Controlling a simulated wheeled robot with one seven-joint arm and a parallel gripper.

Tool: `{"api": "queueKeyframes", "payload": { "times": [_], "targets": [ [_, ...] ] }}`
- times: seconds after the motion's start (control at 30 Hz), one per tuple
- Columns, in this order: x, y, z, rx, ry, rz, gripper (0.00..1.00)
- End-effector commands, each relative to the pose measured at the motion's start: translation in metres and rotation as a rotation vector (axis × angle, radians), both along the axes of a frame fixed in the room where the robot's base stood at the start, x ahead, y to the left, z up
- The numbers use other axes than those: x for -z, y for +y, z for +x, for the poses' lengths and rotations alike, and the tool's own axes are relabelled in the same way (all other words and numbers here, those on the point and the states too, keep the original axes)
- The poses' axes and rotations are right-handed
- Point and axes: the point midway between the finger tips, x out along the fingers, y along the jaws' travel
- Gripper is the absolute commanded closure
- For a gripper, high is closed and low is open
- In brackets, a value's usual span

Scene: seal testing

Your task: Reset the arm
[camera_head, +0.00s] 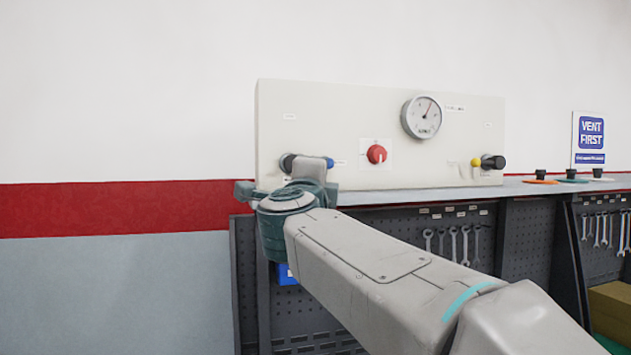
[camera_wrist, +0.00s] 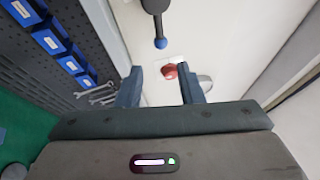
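My gripper (camera_wrist: 159,69) shows in the wrist view with its two dark fingers spread apart and nothing held between them. In the head view my arm (camera_head: 365,265) reaches from the lower right toward the left end of a white test panel (camera_head: 330,110). The gripper's fingers are mostly hidden there behind the wrist. A valve handle with a blue tip (camera_head: 329,162) is close to the wrist in that picture. The blue tip (camera_wrist: 160,43) appears beyond the fingers in the wrist view, apart from them. A red knob (camera_wrist: 169,72) shows between the fingers.
The panel carries a round gauge (camera_head: 421,117), a red knob (camera_head: 376,154) and a yellow-tipped valve (camera_head: 476,162). It stands on a grey bench top (camera_head: 440,193). Wrenches (camera_head: 453,243) hang below. A "VENT FIRST" sign (camera_head: 590,137) is at the right. Blue bins (camera_wrist: 48,42) show at left.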

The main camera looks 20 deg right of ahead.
Motion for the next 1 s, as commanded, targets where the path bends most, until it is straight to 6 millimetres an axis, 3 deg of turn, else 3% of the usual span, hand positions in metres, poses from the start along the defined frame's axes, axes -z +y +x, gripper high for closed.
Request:
{"api": "queueKeyframes", "payload": {
  "times": [0.47,0.63,0.77,0.87,1.0],
  "targets": [
    [0.001,0.002,0.000,-0.010,0.004,-0.016,0.66],
    [0.022,0.024,0.000,-0.133,0.070,-0.189,0.66],
    [0.069,0.060,-0.006,-0.318,0.203,-0.437,0.66],
    [0.122,0.085,-0.020,-0.469,0.340,-0.630,0.66],
    [0.212,0.107,-0.055,-0.682,0.576,-0.872,0.66]
  ]
}}
